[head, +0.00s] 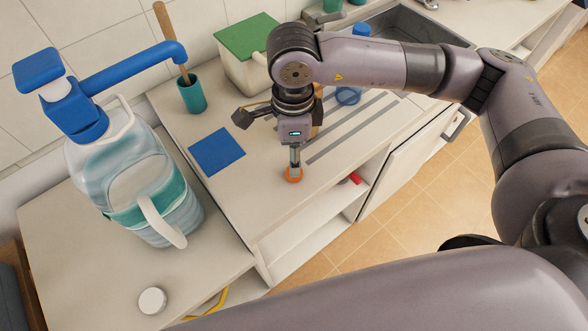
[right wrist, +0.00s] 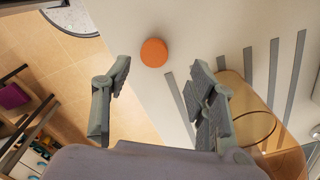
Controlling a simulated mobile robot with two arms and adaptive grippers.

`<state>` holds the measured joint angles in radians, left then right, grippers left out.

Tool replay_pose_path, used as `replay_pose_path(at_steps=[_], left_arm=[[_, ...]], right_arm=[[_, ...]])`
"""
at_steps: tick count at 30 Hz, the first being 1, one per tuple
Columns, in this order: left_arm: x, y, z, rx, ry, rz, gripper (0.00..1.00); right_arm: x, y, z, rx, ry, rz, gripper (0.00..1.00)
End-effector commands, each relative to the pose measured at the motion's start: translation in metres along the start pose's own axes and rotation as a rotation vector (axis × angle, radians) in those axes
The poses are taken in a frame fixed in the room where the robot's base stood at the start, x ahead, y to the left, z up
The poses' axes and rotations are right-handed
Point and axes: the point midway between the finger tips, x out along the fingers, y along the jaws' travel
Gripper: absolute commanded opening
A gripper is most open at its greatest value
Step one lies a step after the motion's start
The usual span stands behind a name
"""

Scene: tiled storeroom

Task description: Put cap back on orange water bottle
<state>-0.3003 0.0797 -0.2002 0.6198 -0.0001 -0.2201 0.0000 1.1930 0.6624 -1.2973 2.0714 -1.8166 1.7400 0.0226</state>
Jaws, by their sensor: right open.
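The round orange cap (head: 293,176) lies on the counter near its front edge. It also shows in the right wrist view (right wrist: 154,52), just beyond the fingertips. My right gripper (head: 294,164) points down over the cap; in its wrist view (right wrist: 160,66) the fingers are spread with nothing between them. A see-through amber object (right wrist: 262,112), probably the orange water bottle, stands beside the right finger in the wrist view. In the head view it is mostly hidden behind my gripper, with only an amber sliver (head: 316,117) showing. My left gripper is not in view.
A large jug (head: 130,180) with a blue pump stands at left, with a white cap (head: 152,300) in front. A blue square (head: 216,152), a teal cup (head: 191,95), a green-lidded bin (head: 247,40) and a blue see-through object (head: 348,95) are on the counter. The sink is behind my arm.

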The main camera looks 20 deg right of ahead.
Motion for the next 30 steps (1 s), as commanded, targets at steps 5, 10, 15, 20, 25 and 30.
replay_pose_path(at_steps=[5,10,15,20,25,30], left_arm=[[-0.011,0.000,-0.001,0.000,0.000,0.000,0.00],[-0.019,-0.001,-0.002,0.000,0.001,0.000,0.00],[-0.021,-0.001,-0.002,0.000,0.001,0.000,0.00],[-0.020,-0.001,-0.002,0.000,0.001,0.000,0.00],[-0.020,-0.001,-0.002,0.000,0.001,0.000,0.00],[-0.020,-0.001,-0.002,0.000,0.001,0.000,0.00]], right_arm=[[0.013,0.005,-0.001,0.000,0.003,0.004,0.53],[0.039,0.009,-0.001,0.002,0.002,0.004,0.53],[0.051,0.008,-0.001,0.000,0.000,0.001,0.53],[0.052,0.008,-0.001,0.000,0.000,0.000,0.53],[0.052,0.008,-0.001,0.000,0.000,0.001,0.52],[0.051,0.008,-0.001,0.000,-0.001,0.001,0.40]])
